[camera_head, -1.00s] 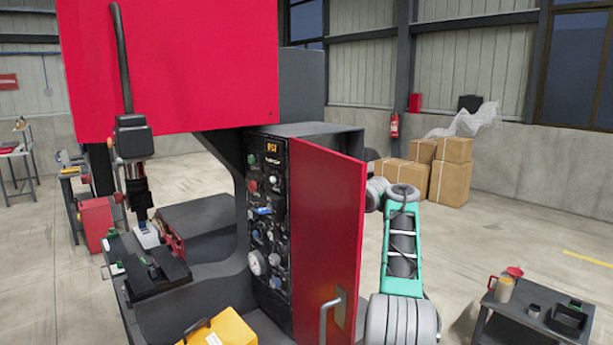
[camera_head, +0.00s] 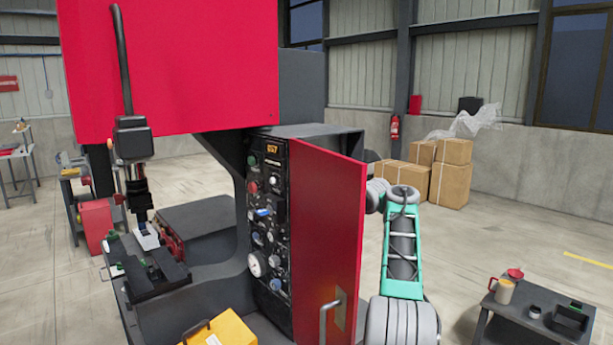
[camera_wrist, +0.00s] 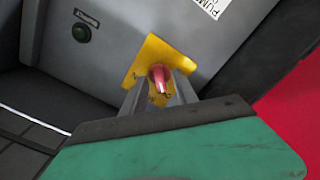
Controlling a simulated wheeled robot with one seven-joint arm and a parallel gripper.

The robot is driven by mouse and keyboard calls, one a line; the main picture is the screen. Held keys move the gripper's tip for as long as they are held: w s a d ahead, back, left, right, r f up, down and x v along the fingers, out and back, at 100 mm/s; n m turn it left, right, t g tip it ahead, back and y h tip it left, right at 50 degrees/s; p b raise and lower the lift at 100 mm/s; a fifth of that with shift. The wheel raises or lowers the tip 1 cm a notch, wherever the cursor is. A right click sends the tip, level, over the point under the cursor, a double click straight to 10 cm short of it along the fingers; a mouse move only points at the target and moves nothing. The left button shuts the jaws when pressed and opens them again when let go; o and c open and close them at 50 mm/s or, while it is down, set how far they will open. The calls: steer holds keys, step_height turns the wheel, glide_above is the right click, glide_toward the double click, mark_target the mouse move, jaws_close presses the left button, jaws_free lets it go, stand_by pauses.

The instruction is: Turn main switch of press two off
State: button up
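In the wrist view, a red switch handle (camera_wrist: 160,77) stands out from a yellow plate (camera_wrist: 150,52) on a grey panel. My gripper (camera_wrist: 160,88) is at the switch, with one grey finger on each side of the handle. The fingers are apart, and yellow plate shows between them and the handle. I see no clear grip on it. In the head view, the press (camera_head: 170,65) stands with its red cabinet door (camera_head: 330,225) swung out. The press cabinet and door hide my gripper and the switch there.
A red surface (camera_wrist: 290,115) lies close on the right in the wrist view. A small dark table (camera_head: 535,320) with cups stands at right. Cardboard boxes (camera_head: 450,180) stand by the back wall.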

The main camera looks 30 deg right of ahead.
steer(key=s+d+b, duration=0.1)
steer(key=s+b, duration=0.3)
steer(key=s, duration=0.3)
steer(key=shift+s+b, duration=0.3)
steer(key=shift+s, duration=0.05)
